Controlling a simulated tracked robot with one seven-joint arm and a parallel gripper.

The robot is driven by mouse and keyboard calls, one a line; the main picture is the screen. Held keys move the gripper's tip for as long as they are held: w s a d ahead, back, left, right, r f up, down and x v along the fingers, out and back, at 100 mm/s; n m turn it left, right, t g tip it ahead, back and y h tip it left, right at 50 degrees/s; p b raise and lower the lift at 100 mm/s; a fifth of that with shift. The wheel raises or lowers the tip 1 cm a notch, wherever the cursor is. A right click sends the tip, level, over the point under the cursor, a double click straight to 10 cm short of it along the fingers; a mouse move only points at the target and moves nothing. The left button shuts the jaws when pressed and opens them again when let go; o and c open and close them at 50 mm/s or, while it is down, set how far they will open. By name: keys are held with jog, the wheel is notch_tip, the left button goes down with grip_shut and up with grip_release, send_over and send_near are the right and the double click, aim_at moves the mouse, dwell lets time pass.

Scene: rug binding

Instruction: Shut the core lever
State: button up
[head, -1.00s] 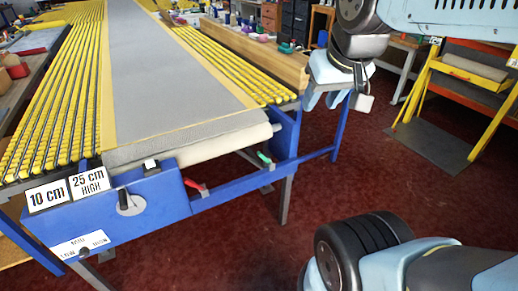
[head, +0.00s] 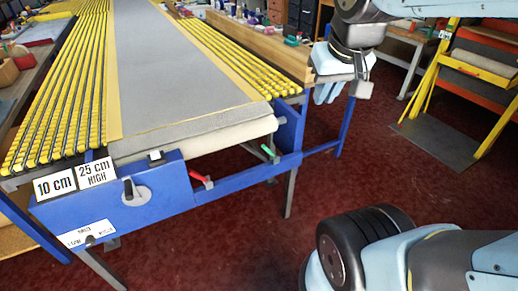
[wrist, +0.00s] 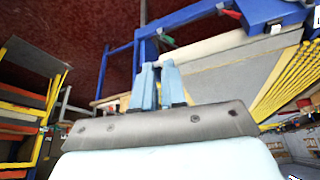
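The blue end frame (head: 180,195) of the roller table carries a red lever (head: 201,181) at its front, and a green lever (head: 268,151) farther right, near the end of the pale roll (head: 215,138). I cannot tell from any label which is the core lever. The green lever also shows small in the wrist view (wrist: 167,40). My gripper (head: 325,100) hangs in the air to the right of and above the green lever, apart from it. Its pale blue fingers (wrist: 157,66) are drawn close together, with nothing seen between them.
A black-handled dial (head: 133,193) sits on the blue panel, beside the "10 cm" and "25 cm HIGH" signs (head: 77,178). A wooden beam (head: 250,48) runs along the table's far right side. A yellow rack (head: 455,90) stands at right. The red floor (head: 260,245) in front is clear.

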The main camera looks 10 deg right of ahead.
aim_at(269, 152)
jog(key=w+f+g+h, duration=0.2)
jog(key=w+f, duration=0.2)
jog(key=w+d+f+g+h, duration=0.1)
jog(key=w+f+g, duration=0.1)
jog(key=w+f, duration=0.2)
jog(key=w+d+f+g+h, duration=0.1)
jog(key=w+f+g+h, duration=0.1)
jog(key=w+f, duration=0.2)
jog(key=shift+d+g+h, duration=0.15)
jog(key=shift+g+h, duration=0.15)
grip_shut()
jog(key=w+a+f+n+t+h, duration=0.3)
jog(key=w+f+h, duration=0.15)
jog(key=f, duration=0.45)
jog(key=w+a+f+n+t+h, duration=0.2)
jog(key=w+f+t+h, duration=0.3)
jog(key=f, duration=0.4)
jog(key=w+a+f+n+t+h, duration=0.2)
jog(key=w+a+f+n+h, duration=0.15)
jog(key=w+f, duration=0.45)
jog(key=s+a+f+n+t+y, duration=0.1)
jog(key=f+n+t+y, duration=0.3)
jog(key=f, duration=0.5)
jog(key=s+a+f+n+t+y, duration=0.1)
jog(key=a+f+n+t+y, duration=0.3)
jog(key=f+t, duration=0.4)
jog(key=shift+s+f+n+t+y, duration=0.25)
jog(key=shift+f+n+t+y, duration=0.1)
jog(key=shift+n+y, duration=0.55)
jog(key=shift+d, duration=0.1)
